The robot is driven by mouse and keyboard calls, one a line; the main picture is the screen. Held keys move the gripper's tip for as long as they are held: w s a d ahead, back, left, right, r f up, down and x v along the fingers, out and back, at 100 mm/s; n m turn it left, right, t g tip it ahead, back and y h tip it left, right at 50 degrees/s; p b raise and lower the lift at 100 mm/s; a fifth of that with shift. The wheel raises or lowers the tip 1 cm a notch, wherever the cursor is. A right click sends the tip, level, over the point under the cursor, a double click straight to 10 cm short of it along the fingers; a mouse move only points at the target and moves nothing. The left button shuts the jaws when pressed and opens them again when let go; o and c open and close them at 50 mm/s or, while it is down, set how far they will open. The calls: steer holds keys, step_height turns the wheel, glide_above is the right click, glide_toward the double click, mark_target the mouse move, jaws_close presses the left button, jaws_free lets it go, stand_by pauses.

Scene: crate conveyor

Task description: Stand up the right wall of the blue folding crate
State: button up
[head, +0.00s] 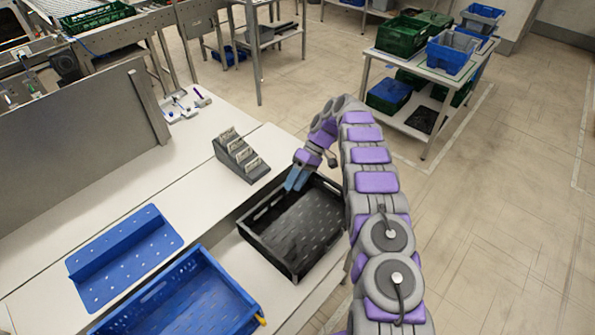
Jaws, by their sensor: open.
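A blue crate (183,262) stands at the bottom left, cut off by the picture's lower edge. Its far wall stands up, and its slotted floor shows. Its right side (236,287) is in view, with a small yellow piece (261,320) at the lower right. I cannot tell clearly whether the right wall is upright or folded. My gripper (296,180) has blue fingers, is open and empty, and points down at the far left rim of a black crate (270,258). It is well away from the blue crate, up and to its right.
A blue perforated angled panel (120,256) lies on the white table (196,210) left of the blue crate. A grey card holder (240,160) stands behind the black crate. A grey partition (75,150) stands at the left. A trolley (400,62) with crates is at the back right.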

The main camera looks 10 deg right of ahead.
steer(key=shift+w+d+r+p, duration=0.2)
steer(key=shift+d+r+p, duration=0.2)
steer(key=shift+p, duration=1.45)
steer(key=s+a+r+m+t+h+b, duration=0.15)
steer(key=s+r+m+h+b, duration=0.3)
steer(key=s+r+b, duration=0.8)
steer(key=s+d+f+m+t+h+b, duration=0.1)
steer(key=s+f+b, duration=0.1)
steer(key=s, duration=1.4)
steer(key=s+d+f+m+t+h+b, duration=0.1)
steer(key=s+f+m+h+b, duration=0.1)
steer(key=s, duration=1.5)
steer(key=shift+s+d+f, duration=0.25)
steer(key=shift+s+f, duration=0.05)
steer(key=shift+f, duration=0.05)
steer(key=shift+c, duration=0.6)
